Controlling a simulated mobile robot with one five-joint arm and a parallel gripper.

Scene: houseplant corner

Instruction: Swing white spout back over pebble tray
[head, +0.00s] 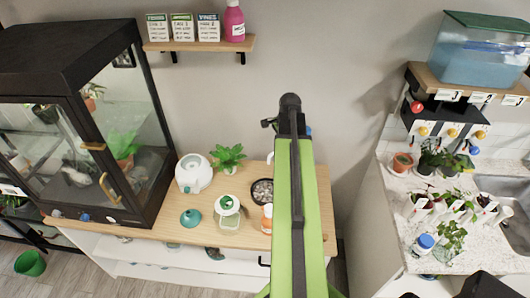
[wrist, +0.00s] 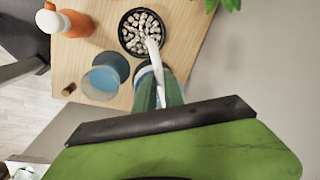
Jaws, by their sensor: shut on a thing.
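The white spout (wrist: 153,52) shows in the wrist view as a slim bent tube. Its far end lies over the edge of the pebble tray (wrist: 122,33), a round black dish of pale pebbles. My gripper (wrist: 158,92) is shut on the spout's near part, with a green finger on each side. Something blue and white shows beside the fingers, mostly hidden by them. In the head view the pebble tray (head: 253,197) stands on the wooden top, left of my green arm. The arm hides my gripper there.
An orange bottle with a white cap (wrist: 72,23) and a clear cup of blue liquid (wrist: 100,82) stand close by. A green plant (head: 228,155), a white round appliance (head: 193,175) and a glass cabinet (head: 120,110) are left. A sink counter (head: 385,215) stands right.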

